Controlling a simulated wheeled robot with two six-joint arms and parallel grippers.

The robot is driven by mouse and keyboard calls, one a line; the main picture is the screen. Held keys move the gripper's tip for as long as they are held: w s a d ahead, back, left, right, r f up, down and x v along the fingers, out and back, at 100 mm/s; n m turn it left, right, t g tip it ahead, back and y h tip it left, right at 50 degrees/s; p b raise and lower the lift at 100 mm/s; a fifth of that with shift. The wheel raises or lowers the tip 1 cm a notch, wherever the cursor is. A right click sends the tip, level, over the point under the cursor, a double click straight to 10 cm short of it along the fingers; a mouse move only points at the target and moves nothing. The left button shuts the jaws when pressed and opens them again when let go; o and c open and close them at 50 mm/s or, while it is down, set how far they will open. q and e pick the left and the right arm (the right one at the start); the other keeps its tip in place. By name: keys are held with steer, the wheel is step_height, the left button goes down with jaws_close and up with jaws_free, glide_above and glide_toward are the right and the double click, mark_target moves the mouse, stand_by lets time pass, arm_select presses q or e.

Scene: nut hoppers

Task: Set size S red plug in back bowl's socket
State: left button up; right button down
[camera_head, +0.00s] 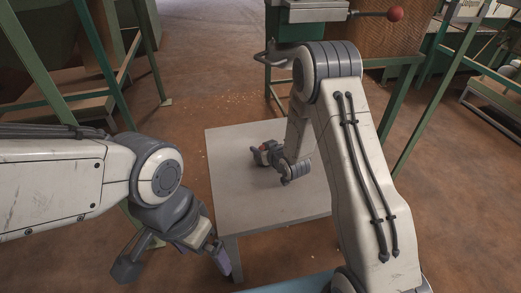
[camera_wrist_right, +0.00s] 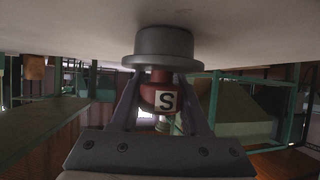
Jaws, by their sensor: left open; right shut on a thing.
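A red plug (camera_wrist_right: 160,93) with a black S on a white label is between the fingers of my right gripper (camera_wrist_right: 162,88), which is shut on it. A grey round flanged piece (camera_wrist_right: 163,45) adjoins the plug, against a pale surface. I cannot tell whether it is a socket or part of the plug. In the head view my right gripper (camera_head: 268,155) is over the grey table (camera_head: 270,205), with a bit of red (camera_head: 264,147) showing. My left gripper (camera_head: 176,265) is open and empty, left of the table's front. I cannot make out the back bowl.
A metal box with a red-knobbed lever (camera_head: 395,13) is at the top, behind the table. Green frames (camera_head: 405,110) stand right and left, with a brown panel (camera_head: 390,28) at the back. The front of the tabletop is bare. Small crumbs lie on the floor behind.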

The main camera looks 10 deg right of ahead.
steer(key=shift+f, duration=0.15)
steer(key=shift+c, duration=1.9)
jaws_free()
